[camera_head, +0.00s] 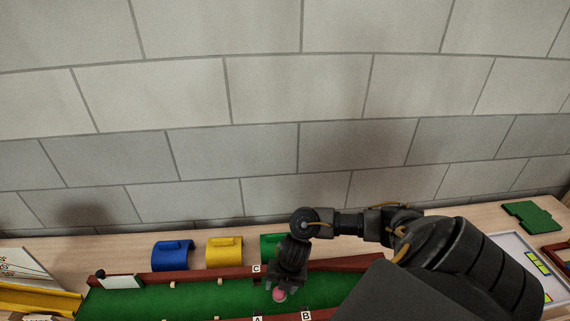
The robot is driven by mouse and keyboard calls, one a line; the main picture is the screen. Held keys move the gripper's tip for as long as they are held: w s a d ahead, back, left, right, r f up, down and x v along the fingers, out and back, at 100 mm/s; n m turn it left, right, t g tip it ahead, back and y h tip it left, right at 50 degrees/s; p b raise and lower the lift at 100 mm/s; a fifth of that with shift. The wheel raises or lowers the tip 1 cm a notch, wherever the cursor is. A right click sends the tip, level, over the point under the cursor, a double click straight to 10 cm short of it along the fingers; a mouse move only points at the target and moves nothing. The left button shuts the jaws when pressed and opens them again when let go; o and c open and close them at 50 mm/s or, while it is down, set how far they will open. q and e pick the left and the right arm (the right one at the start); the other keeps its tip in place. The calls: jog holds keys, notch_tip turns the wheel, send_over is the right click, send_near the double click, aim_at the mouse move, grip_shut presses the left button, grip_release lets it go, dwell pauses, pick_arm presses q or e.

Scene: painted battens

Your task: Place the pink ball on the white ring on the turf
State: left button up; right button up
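The pink ball (279,295) shows at the fingertips of my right gripper (280,288), over the green turf (190,298). My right arm comes in from the right and its gripper points down. The ball is small and partly covered by the gripper, and I cannot tell whether the fingers press on it or stand apart from it. I cannot tell whether the ball rests on the turf or is held just above it. The white ring cannot be made out clearly; the gripper and ball may hide it. My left gripper is not in view.
Dark red battens (210,273) edge the turf. Blue (172,256), yellow (224,252) and green (270,243) holders stand behind it. Small light blocks and lettered tags lie along the turf. A green board (533,217) lies at the far right. A block wall rises behind.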

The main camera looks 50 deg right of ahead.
notch_tip(320, 180, up, 10)
jog(key=s+d+p, duration=0.1)
jog(key=p, duration=0.1)
jog(key=shift+s, duration=0.3)
dwell(0.4)
